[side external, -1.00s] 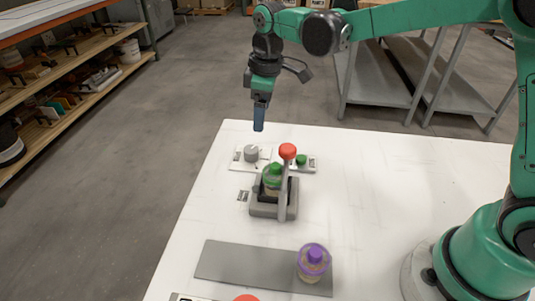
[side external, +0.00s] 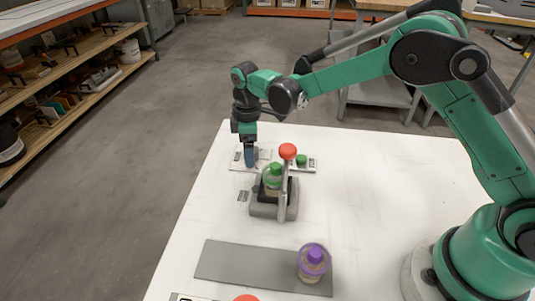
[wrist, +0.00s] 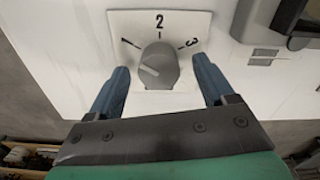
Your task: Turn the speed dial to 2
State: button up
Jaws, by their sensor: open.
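The grey speed dial (wrist: 158,66) sits on a white plate (wrist: 190,22) marked 1, 2 and 3 in the wrist view. A light line on the knob points up and left, toward the 1 side. My gripper (wrist: 163,82) is open, with one blue finger on each side of the dial; I cannot tell whether either touches it. In the side external view my gripper (side external: 249,160) is low over the plate and hides most of the dial.
A grey holder (side external: 262,210) with a green-capped bottle (side external: 273,176) and a red-knobbed lever (side external: 288,152) stands close to the dial. A green button (side external: 302,160) is right of it. A purple-capped bottle (side external: 314,262) stands on a grey strip (side external: 240,264) nearer the camera.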

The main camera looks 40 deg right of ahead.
jog(key=shift+c, duration=0.3)
grip_shut()
jog(key=m, duration=0.5)
jog(key=shift+w+m, duration=0.1)
jog(key=shift+m, duration=0.2)
jog(key=m, duration=0.5)
jog(key=shift+d+m, duration=0.15)
jog(key=shift+m, duration=0.55)
jog(key=shift+o, duration=0.3)
grip_release()
